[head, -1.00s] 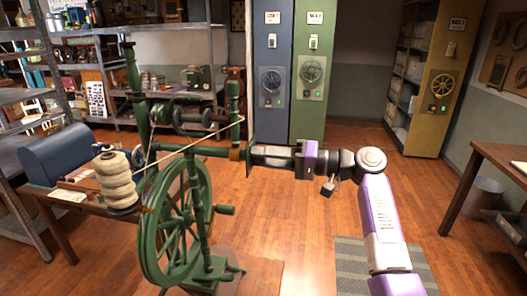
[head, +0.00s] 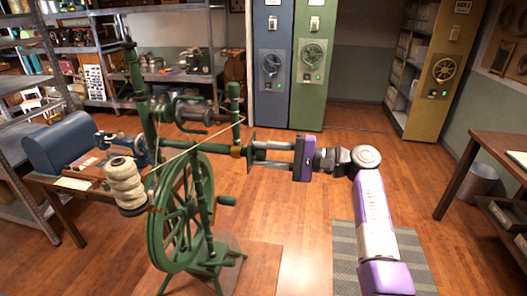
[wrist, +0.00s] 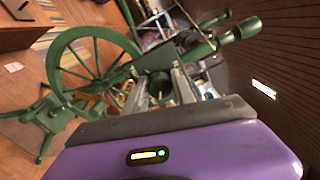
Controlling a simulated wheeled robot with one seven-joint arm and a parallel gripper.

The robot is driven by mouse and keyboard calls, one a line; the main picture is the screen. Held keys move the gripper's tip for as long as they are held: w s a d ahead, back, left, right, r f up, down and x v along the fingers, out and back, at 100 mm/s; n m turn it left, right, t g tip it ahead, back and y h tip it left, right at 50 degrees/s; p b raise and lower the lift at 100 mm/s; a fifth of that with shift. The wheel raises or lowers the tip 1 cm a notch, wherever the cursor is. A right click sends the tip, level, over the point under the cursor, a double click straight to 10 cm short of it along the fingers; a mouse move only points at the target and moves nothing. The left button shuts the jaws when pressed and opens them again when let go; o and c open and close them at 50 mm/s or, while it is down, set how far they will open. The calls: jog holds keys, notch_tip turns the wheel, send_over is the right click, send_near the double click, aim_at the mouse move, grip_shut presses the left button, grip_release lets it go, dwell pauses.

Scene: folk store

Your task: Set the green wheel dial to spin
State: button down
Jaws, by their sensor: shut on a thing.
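The green spinning wheel (head: 172,215) stands upright on a wooden base left of centre in the head view. Its spoked rim also shows in the wrist view (wrist: 62,50). The green wheel dial (head: 250,149) is at the right end of the wheel's horizontal bar. My gripper (head: 257,152) reaches it from the right, with its two fingers one above the other. In the wrist view, the fingers (wrist: 160,84) sit on either side of a round green part. My gripper is shut on the dial; the fingertips partly hide it. I cannot read any dial marking.
A cream thread cone (head: 123,183) stands left of the wheel, in front of a table with a blue rounded machine (head: 64,150). Blue and green cabinets (head: 308,60) stand behind. A brown table (head: 490,165) is at the right.

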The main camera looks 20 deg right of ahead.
jog(key=shift+m, duration=0.4)
jog(key=c, duration=1)
grip_release()
jog(key=shift+c, duration=0.2)
jog(key=shift+d, duration=0.1)
jog(key=b+v, duration=0.2)
jog(key=v, duration=0.5)
jog(key=shift+s+d, duration=0.15)
jog(key=shift+d, duration=0.1)
